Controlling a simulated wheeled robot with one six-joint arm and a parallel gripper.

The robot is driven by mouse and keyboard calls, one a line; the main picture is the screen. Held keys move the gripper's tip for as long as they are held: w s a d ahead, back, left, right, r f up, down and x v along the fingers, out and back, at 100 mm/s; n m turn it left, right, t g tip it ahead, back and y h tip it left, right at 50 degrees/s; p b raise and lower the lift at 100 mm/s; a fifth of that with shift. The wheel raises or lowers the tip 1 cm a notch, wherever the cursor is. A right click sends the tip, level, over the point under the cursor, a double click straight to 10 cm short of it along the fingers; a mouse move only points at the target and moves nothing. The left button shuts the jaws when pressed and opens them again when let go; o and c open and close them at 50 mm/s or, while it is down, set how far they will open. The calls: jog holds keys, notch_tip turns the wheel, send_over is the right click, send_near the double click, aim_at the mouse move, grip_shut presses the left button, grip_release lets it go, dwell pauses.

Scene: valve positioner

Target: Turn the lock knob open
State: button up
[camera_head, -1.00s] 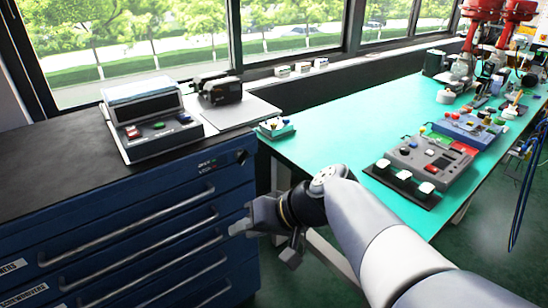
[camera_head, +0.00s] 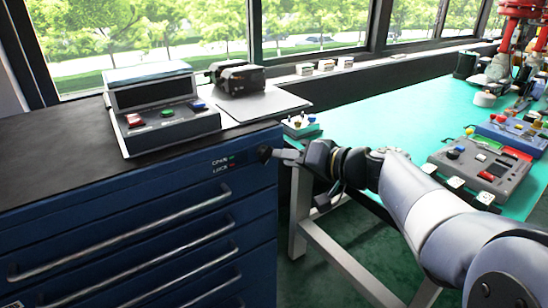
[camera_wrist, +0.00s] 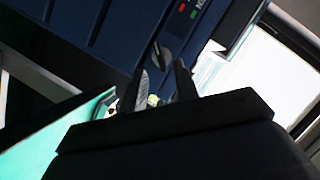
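The lock knob (camera_head: 264,153) is a small dark knob at the top right of the blue cabinet's front (camera_head: 150,195). OPEN and LOCK labels (camera_head: 221,163) with a green and a red mark sit left of it. My gripper (camera_head: 282,155) is right at the knob in the head view. In the wrist view the knob (camera_wrist: 163,54) shows as a dark oval just beyond and between the two fingertips of my gripper (camera_wrist: 162,72). The fingers are apart with a gap between them. I cannot tell whether they touch the knob.
A control box (camera_head: 165,125) with red, green and blue buttons stands on the cabinet top. A green-topped bench (camera_head: 385,110) with control panels (camera_head: 480,170) extends to the right. A small button box (camera_head: 301,127) sits at the bench's near left corner, above my gripper.

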aim_at(266, 155)
jog(key=x, duration=0.5)
grip_shut()
